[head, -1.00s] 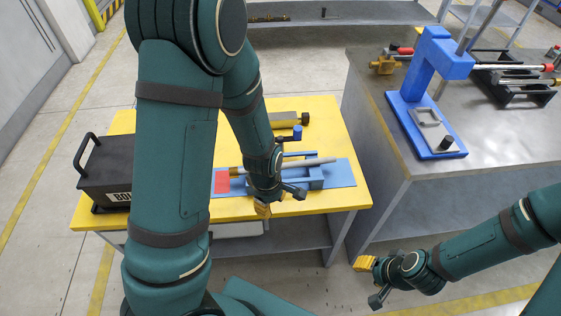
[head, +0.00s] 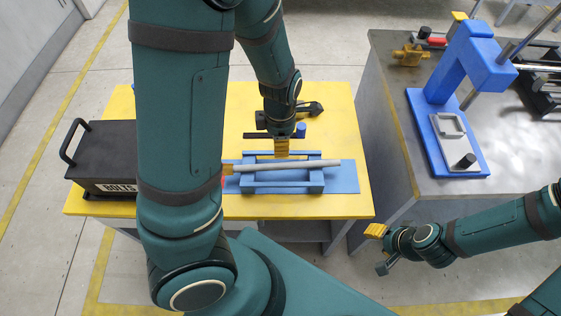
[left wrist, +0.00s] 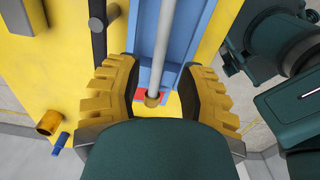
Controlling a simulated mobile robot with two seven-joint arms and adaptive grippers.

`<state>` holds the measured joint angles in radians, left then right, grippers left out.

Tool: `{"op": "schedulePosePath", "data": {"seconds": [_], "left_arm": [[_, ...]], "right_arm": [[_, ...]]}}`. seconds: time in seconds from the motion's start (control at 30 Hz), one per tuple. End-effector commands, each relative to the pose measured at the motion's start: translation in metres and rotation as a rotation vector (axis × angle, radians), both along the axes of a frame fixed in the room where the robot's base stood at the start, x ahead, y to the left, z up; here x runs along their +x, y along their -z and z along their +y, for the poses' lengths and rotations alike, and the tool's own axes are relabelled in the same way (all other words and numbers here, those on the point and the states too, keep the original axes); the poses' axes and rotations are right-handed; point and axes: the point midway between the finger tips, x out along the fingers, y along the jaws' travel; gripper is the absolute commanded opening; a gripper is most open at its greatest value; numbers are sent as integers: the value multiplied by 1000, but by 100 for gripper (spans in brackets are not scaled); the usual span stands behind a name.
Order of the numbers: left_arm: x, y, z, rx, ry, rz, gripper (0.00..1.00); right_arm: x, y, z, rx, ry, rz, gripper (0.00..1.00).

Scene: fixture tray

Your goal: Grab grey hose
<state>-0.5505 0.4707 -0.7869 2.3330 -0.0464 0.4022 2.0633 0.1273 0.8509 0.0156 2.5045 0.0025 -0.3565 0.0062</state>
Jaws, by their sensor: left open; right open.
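The grey hose (head: 300,166) lies across the blue fixture tray (head: 262,184) on the yellow table, with a brass end at its left. In the left wrist view the hose (left wrist: 166,40) runs between the fingers of my left gripper (left wrist: 160,92), and its brass end (left wrist: 152,99) shows over a red patch. That gripper is open; the hose is not clasped. My right gripper (head: 379,249) is open and empty, low at the right, away from the hose.
A black box marked BOLTS (head: 106,160) stands on the table's left side. A dark tool (head: 305,110) and a blue knob (head: 301,130) lie behind the tray. A grey bench (head: 400,75) with a blue press (head: 470,70) stands at the right. The table's front strip is clear.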

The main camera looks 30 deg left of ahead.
Motion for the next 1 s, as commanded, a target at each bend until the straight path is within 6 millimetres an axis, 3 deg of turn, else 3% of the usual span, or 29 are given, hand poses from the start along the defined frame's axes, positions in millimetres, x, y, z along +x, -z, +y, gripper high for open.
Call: {"op": "schedulePosePath", "data": {"seconds": [0.1, 0.3, 0.53, 0.8, 1.0], "left_arm": [[-1, 30, 1, 1, -2, 4, 39], [-1, 60, 1, 0, 0, 3, 39], [-2, 73, 1, 0, 0, 2, 39], [-9, 111, 6, 0, 1, 4, 39], [-9, 120, 5, 0, 1, 1, 39]], "right_arm": [[-4, 16, 1, 2, -7, 9, 47], [-5, 28, 1, 3, -10, 11, 47], [-4, 34, 1, 3, -10, 9, 47], [-1, 53, 0, 0, -8, 0, 47], [0, 56, 0, 0, -8, -2, 47]]}}
